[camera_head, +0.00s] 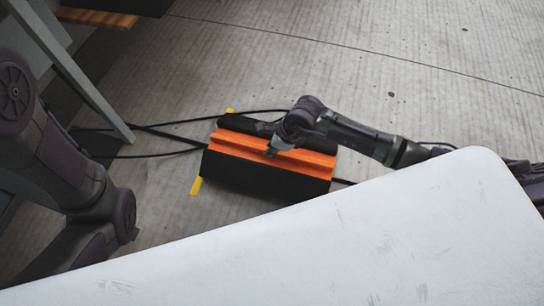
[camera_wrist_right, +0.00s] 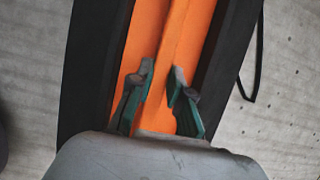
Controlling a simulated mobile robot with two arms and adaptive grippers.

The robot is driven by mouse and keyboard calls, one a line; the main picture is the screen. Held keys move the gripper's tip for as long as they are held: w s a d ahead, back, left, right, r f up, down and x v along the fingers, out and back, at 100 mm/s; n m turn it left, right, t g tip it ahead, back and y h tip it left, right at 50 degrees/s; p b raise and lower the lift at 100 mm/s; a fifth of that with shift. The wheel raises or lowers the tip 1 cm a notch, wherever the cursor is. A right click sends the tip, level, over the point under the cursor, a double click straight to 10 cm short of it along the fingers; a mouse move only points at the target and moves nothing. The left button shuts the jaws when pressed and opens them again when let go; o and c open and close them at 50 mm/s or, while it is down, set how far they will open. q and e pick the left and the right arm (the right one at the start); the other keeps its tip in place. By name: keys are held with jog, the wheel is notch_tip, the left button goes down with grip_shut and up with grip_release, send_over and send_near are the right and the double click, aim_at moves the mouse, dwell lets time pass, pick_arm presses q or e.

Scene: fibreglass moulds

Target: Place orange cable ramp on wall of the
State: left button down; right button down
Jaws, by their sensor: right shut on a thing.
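The orange cable ramp (camera_head: 240,166) has black sloped sides and an orange middle with a raised ridge. It lies on the concrete floor in the head view, over or beside black cables. My right gripper (camera_head: 271,152) is at the middle of the ramp, coming from the right. In the right wrist view the fingers (camera_wrist_right: 162,98) stand either side of the ramp's orange ridge (camera_wrist_right: 178,35), and the gripper is shut on it. My left arm shows at the left of the head view, but its gripper is out of view.
Black cables (camera_head: 165,133) run across the floor from the left to the ramp. Yellow tape marks (camera_head: 196,186) lie at the ramp's left end. A grey slanted frame leg (camera_head: 85,75) stands at upper left. Bare concrete floor (camera_head: 420,95) is open at upper right.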

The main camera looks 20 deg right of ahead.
jog(key=shift+f+b, duration=1.85)
jog(key=shift+f, duration=0.15)
jog(key=shift+r, duration=0.1)
jog(key=c, duration=1.4)
grip_release()
jog(key=shift+s+f, duration=0.1)
jog(key=shift+f, duration=0.1)
jog(key=shift+c, duration=0.2)
jog(key=o, duration=0.3)
jog(key=shift+o, duration=0.2)
jog(key=shift+r, duration=0.1)
